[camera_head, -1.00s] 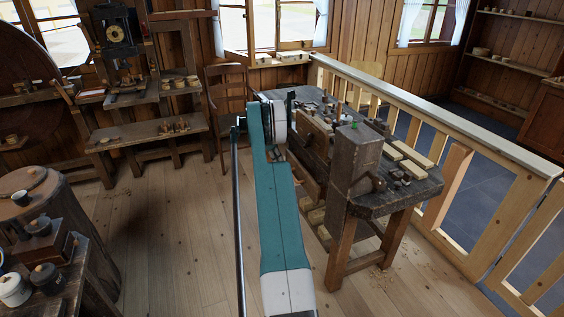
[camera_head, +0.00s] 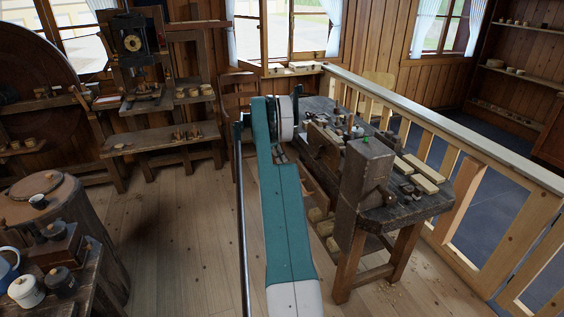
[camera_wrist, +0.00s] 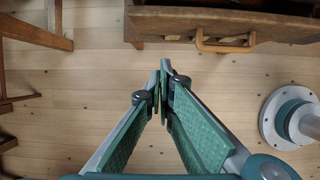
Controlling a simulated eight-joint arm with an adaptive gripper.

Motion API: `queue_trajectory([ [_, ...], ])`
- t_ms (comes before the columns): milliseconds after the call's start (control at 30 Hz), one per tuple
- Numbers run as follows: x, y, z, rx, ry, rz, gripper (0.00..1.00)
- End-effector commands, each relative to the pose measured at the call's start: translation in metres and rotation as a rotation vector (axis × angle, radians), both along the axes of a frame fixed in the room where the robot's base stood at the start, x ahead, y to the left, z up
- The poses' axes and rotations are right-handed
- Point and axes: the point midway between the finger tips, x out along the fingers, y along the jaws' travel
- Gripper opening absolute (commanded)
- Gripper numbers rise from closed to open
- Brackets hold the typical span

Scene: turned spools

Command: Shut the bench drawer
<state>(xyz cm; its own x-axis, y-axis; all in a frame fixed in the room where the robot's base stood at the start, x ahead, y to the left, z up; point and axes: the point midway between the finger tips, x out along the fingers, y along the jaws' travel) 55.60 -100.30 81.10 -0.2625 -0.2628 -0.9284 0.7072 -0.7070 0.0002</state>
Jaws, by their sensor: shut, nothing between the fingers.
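The bench drawer (camera_wrist: 185,24) is at the top of the wrist view, a dark wooden front with a pale wooden bow handle (camera_wrist: 225,44). My gripper (camera_wrist: 163,66) is shut and empty, its green-padded fingers pointing towards the drawer. Its tips are below and left of the handle in the picture, apart from it. In the head view the workbench (camera_head: 365,190) stands right of my arm. My arm hides my gripper and most of the drawer side there. How far the drawer stands out cannot be told clearly.
Tools and wood blocks (camera_head: 422,168) lie on the bench top. A wooden railing (camera_head: 450,130) runs behind it. A chair (camera_head: 238,115) stands beyond my arm. A stump (camera_head: 60,215) and a small table with pots (camera_head: 60,280) are at left. The floor (camera_head: 180,230) between is clear.

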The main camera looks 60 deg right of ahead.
Motion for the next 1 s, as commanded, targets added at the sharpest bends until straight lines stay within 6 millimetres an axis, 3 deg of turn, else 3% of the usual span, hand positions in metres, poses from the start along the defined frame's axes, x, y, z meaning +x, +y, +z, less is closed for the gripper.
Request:
queue_trajectory([
  [367, 0.000, 0.006, -0.006, -0.023, 0.029, 0.000, 0.00],
  [700, -0.005, 0.044, -0.028, -0.191, 0.205, 0.002, 0.00],
  [1000, -0.009, 0.064, -0.031, -0.287, 0.287, 0.000, 0.00],
])
